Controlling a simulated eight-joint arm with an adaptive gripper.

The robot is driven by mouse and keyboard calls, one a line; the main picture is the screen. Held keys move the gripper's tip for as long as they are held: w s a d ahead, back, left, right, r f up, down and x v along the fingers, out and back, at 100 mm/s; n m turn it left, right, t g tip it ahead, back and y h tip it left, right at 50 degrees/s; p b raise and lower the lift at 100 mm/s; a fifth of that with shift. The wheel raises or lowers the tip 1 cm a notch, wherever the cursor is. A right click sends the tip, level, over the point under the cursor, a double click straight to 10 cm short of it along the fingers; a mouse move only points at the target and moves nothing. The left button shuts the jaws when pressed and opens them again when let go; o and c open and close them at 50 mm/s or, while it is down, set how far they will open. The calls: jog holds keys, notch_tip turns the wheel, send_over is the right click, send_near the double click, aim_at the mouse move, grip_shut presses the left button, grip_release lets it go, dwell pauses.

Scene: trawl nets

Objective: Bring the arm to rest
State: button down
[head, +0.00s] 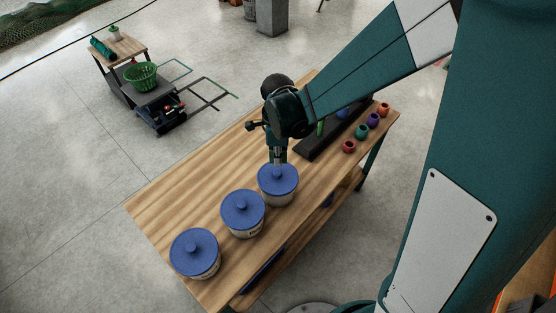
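My arm reaches in from the right over a wooden table (160,205). My gripper (277,162) points down just above the knob of the far blue-lidded jar (279,187). The fingers are small here and partly hidden by the wrist, so I cannot tell whether they touch or hold the knob. The middle jar (242,213) and the near jar (195,253) stand upright in the same row, each white with a blue lid and a knob on top.
Behind my wrist, a dark tray (312,147) holds a green item (320,128). Several small coloured pots (361,131) stand at the table's right end. A cart with a green basket (141,75) stands on the floor at upper left. The table's left part is clear.

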jog(key=shift+r+p, duration=0.4)
jog(key=shift+r, duration=0.6)
jog(key=s+d+r+n+t+b, duration=0.35)
jog(key=s+d+r+n, duration=0.25)
jog(key=d+r+n, duration=0.35)
jog(key=s+d+r+n+t+b, duration=0.3)
jog(key=s+d+n+b, duration=0.1)
jog(key=s+d+n, duration=0.5)
jog(key=shift+s+d+r+t+b, duration=0.25)
jog(key=shift+s+d+t+b, duration=0.15)
jog(key=shift+s, duration=0.1)
dwell(0.7)
dwell(1.4)
